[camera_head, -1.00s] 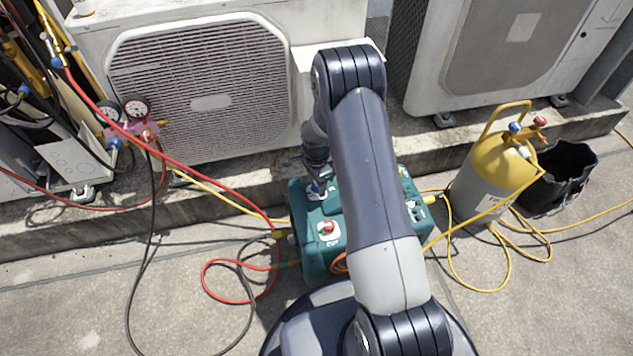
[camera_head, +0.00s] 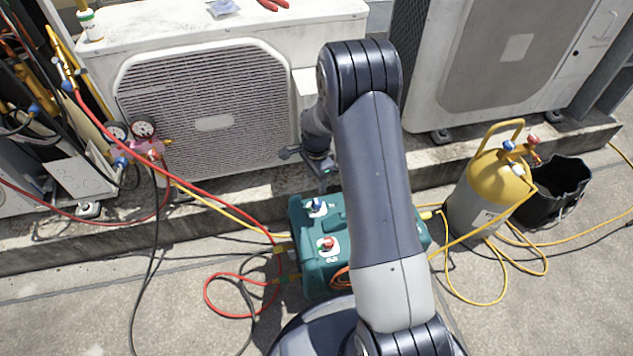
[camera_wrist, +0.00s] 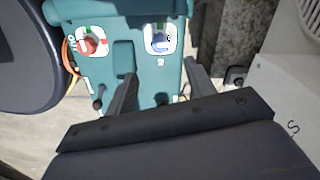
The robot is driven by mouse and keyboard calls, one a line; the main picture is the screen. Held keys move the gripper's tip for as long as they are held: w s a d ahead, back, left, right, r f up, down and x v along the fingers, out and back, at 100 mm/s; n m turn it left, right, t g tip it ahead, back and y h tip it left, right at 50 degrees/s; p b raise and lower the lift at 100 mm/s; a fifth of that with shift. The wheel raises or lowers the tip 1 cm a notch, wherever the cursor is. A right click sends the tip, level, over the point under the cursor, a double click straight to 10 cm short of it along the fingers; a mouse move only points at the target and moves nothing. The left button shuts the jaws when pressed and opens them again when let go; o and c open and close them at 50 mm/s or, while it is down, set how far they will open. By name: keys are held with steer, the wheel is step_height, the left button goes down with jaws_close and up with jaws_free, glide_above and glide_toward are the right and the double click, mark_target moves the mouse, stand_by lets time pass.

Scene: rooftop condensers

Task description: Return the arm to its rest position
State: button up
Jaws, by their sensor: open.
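My gripper (camera_wrist: 160,84) is open and empty in the wrist view, with its two dark fingers apart over the edge of a teal machine (camera_wrist: 122,55). In the head view my gripper (camera_head: 325,178) hangs just above and behind the same teal machine (camera_head: 312,262), partly hidden by my arm. A red knob (camera_wrist: 92,44) and a blue knob (camera_wrist: 160,42) are on the machine's face. The red knob (camera_head: 327,244) and the blue knob (camera_head: 317,206) also show in the head view. My arm hides the machine's right part.
A condenser unit (camera_head: 215,122) stands behind on a concrete ledge, another (camera_head: 540,50) at right. A yellow-topped cylinder (camera_head: 488,195) and a black bucket (camera_head: 553,195) stand right. Red, yellow and black hoses run over the floor. Gauges (camera_head: 143,129) hang at left.

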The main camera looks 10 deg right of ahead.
mark_target(317, 202)
stand_by(0.3)
step_height(317, 202, down, 11)
steer(key=b, duration=0.4)
steer(key=shift+r+n, duration=0.1)
steer(key=shift+n, duration=0.2)
